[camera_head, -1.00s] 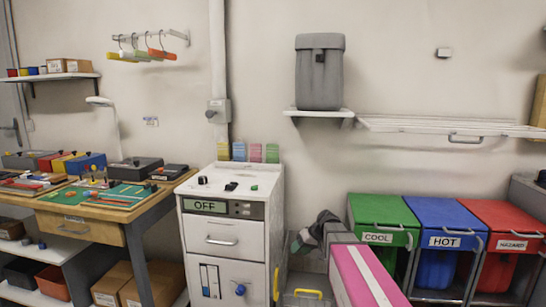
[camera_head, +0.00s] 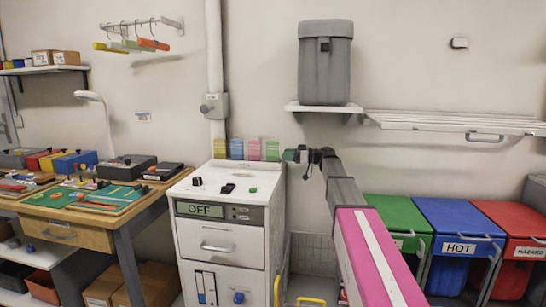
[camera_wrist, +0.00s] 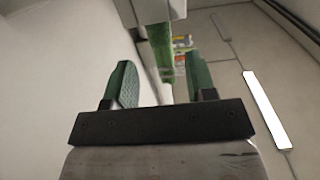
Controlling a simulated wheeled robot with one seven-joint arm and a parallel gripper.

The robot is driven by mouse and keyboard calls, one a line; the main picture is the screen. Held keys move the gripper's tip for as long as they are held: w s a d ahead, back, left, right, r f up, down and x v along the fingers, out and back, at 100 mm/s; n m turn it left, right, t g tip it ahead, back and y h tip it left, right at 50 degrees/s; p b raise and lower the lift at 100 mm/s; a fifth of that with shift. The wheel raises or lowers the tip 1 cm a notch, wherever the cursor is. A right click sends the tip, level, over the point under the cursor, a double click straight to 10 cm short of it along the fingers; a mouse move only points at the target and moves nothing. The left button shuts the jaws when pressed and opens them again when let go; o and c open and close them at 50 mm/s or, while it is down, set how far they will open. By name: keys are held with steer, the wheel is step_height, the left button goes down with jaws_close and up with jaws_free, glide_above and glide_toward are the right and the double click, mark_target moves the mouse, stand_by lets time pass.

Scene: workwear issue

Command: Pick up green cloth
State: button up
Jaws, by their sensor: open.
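The green cloth (camera_head: 272,151) stands upright at the right end of a row of folded cloths behind the white cabinet's top. In the wrist view a green strip (camera_wrist: 162,50), seemingly this cloth seen edge-on, shows beyond and between my fingertips. My gripper (camera_head: 291,156) is just right of the green cloth in the head view, at about its height. In the wrist view my gripper (camera_wrist: 161,84) is open, with its two green fingers apart and nothing between them. Whether a finger touches the cloth cannot be told.
Yellow (camera_head: 220,149), blue (camera_head: 237,149) and pink (camera_head: 254,150) cloths stand left of the green one. The white cabinet (camera_head: 222,225) is below them, with small items on top. A grey wall box (camera_head: 214,105) and pipe are above left. A shelf (camera_head: 325,107) holds a grey bin.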

mark_target(273, 154)
steer(key=shift+w+a, duration=0.2)
steer(key=shift+a, duration=0.95)
steer(key=shift+w+a, duration=0.15)
steer(key=shift+a, duration=0.95)
steer(key=shift+w+a, duration=0.2)
steer(key=shift+a, duration=0.95)
steer(key=c, duration=0.9)
